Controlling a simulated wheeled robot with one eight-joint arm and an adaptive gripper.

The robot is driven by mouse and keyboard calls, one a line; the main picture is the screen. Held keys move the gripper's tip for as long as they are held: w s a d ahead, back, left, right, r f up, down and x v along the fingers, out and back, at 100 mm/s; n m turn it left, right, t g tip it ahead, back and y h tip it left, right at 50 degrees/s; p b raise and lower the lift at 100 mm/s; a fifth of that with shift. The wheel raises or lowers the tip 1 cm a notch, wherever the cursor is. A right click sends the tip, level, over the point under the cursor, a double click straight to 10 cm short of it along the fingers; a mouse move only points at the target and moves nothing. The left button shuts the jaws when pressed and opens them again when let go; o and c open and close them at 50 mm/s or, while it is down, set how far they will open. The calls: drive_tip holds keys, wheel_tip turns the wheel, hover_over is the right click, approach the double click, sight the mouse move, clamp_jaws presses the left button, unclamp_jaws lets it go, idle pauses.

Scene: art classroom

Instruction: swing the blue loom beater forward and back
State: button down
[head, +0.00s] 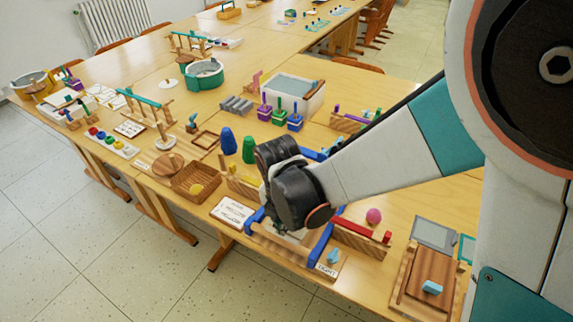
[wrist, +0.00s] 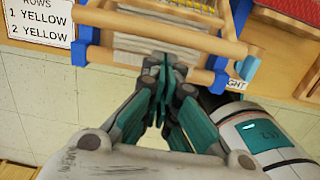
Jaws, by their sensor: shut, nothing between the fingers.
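A small wooden loom with blue side parts stands at the table's front edge, partly hidden by my gripper in the head view. Blue parts show at its left (head: 256,215) and right (head: 321,245); I cannot tell which belong to the beater. In the wrist view the loom's wooden bar (wrist: 120,42) crosses the pale warp threads, with yellow weave beyond and blue parts at both sides (wrist: 80,45). My gripper (wrist: 163,72) is shut and empty, its fingertips over the near bars and threads. Contact cannot be told. In the head view my gripper (head: 292,195) hides the loom's middle.
An instruction card (head: 232,211) lies left of the loom. A light blue piece (head: 333,256) sits by a label at its right. A red-topped wooden piece (head: 362,236) and a pink ball (head: 374,216) are further right. A wicker basket (head: 196,181) stands left.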

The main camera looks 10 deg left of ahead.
drive_tip(key=shift+w+d+r, duration=0.15)
drive_tip(key=shift+w+r, duration=0.15)
drive_tip(key=shift+w, duration=0.05)
drive_tip(key=shift+w+r, duration=0.1)
